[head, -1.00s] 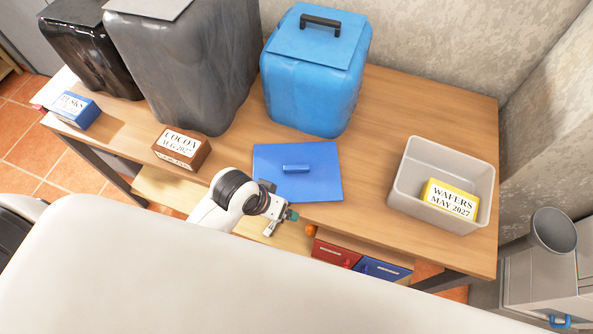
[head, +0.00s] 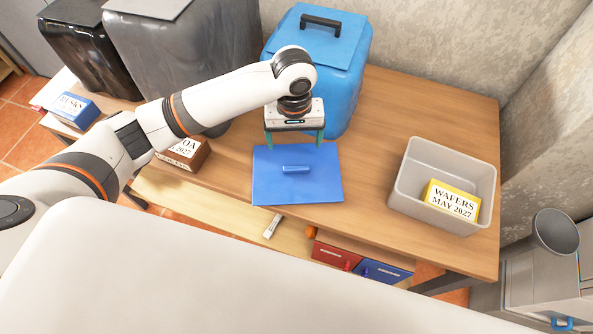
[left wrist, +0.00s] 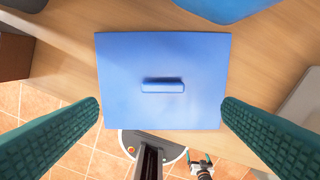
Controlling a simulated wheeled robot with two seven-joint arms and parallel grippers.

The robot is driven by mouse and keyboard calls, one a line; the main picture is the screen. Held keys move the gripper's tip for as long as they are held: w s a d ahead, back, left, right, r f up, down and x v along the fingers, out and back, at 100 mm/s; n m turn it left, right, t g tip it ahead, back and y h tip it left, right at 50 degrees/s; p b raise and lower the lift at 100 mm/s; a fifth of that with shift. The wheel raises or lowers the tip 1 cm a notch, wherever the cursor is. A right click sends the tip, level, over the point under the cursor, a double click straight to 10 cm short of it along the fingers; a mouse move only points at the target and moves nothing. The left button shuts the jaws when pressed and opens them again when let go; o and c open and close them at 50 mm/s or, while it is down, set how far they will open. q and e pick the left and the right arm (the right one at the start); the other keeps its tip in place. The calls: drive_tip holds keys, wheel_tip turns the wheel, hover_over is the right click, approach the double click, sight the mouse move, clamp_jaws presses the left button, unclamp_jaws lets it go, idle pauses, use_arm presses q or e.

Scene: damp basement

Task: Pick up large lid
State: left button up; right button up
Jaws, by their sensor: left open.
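A flat blue square lid (head: 297,185) with a raised blue bar handle (head: 296,169) lies on the wooden table, near its front edge. It also fills the middle of the left wrist view (left wrist: 120,62), its handle (left wrist: 162,86) running sideways. My left gripper (head: 294,140) is open and empty, pointing down over the lid's back edge in the head view. In the left wrist view its green fingers (left wrist: 162,105) stand wide apart on either side of the lid. My right gripper (left wrist: 201,163) shows small at the bottom of that view; its jaws are too small to judge.
A tall blue container (head: 345,75) with a black-handled lid stands close behind my left gripper. A dark grey container (head: 190,50) stands left of it. A grey bin (head: 408,172) holds a yellow wafers box (head: 452,199) at right. The cocoa box (head: 187,158) is partly hidden by my arm.

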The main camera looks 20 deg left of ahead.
use_arm(q)
hover_over(296, 167)
drive_tip(key=f, duration=0.5)
drive_tip(key=shift+w+a+f, duration=0.15)
drive_tip(key=shift+a+f, duration=0.05)
drive_tip(key=shift+f, duration=0.15)
drive_tip(key=f, duration=0.5)
drive_tip(key=shift+d+f, duration=0.1)
drive_tip(key=shift+d, duration=0.2)
drive_tip(key=c, duration=1.1)
